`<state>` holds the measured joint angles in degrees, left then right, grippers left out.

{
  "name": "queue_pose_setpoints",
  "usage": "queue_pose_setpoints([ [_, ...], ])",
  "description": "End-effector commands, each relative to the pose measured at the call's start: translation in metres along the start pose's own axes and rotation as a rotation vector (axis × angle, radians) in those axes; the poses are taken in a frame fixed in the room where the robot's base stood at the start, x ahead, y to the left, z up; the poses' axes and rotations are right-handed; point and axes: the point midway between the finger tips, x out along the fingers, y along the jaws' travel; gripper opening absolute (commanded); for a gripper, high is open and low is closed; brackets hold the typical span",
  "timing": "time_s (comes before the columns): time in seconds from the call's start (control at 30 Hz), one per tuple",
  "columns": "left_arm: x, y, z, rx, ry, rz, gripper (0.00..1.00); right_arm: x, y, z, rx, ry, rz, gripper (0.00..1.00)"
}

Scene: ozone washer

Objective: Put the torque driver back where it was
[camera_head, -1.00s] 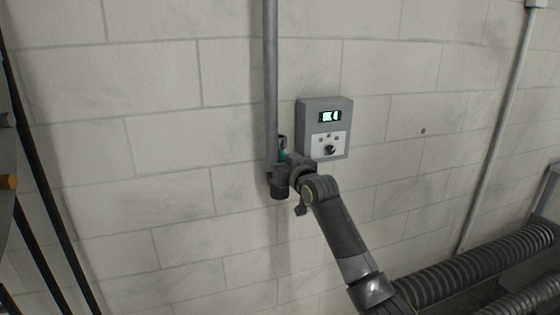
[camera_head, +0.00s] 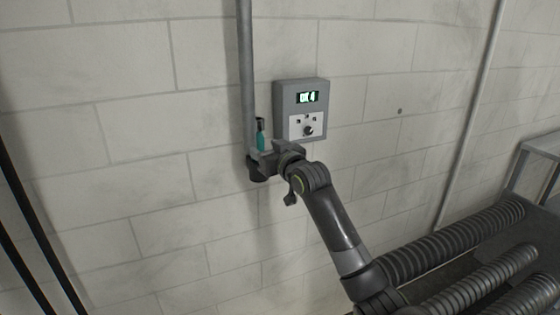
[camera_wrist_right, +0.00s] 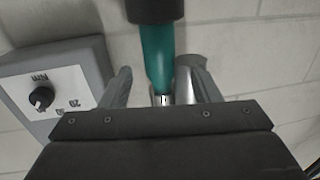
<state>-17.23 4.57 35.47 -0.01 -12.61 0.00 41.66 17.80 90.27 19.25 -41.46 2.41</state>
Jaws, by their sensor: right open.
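The torque driver (camera_head: 261,137) has a teal handle and a black top, and it stands upright in front of the wall by the grey pipe. My right gripper (camera_head: 268,158) is at its lower part. In the right wrist view the teal handle (camera_wrist_right: 157,58) narrows to a silver shaft between the two open fingers (camera_wrist_right: 160,88). A gap shows beside the shaft, and I cannot tell whether either finger touches it. A dark cylindrical piece (camera_head: 258,174) shows just below the gripper; whether the driver's tip sits in it is hidden. My left gripper is not in view.
A grey control box (camera_head: 302,92) with a lit green display and a black knob is on the wall close to the right of the gripper. A vertical grey pipe (camera_head: 246,70) runs above the driver. Ribbed hoses (camera_head: 455,245) lie at the lower right.

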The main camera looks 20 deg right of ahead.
Motion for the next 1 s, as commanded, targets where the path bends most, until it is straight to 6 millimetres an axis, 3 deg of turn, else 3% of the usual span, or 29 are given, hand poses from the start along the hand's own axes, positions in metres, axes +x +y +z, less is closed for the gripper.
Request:
queue_pose_setpoints([
  [0.3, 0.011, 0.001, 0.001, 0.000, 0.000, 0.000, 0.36, -0.049, 0.000, 0.002, -0.003, 0.001, 0.000, 0.56],
  [0.5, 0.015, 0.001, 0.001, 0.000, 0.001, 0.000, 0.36, -0.070, 0.000, 0.001, -0.002, -0.001, 0.001, 0.56],
  [0.9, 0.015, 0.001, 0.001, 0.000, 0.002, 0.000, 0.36, -0.076, 0.000, 0.001, 0.000, -0.002, 0.001, 0.56],
  [1.0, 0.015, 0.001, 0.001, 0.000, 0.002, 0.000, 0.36, -0.073, 0.006, 0.021, 0.009, -0.033, 0.014, 0.56],
])
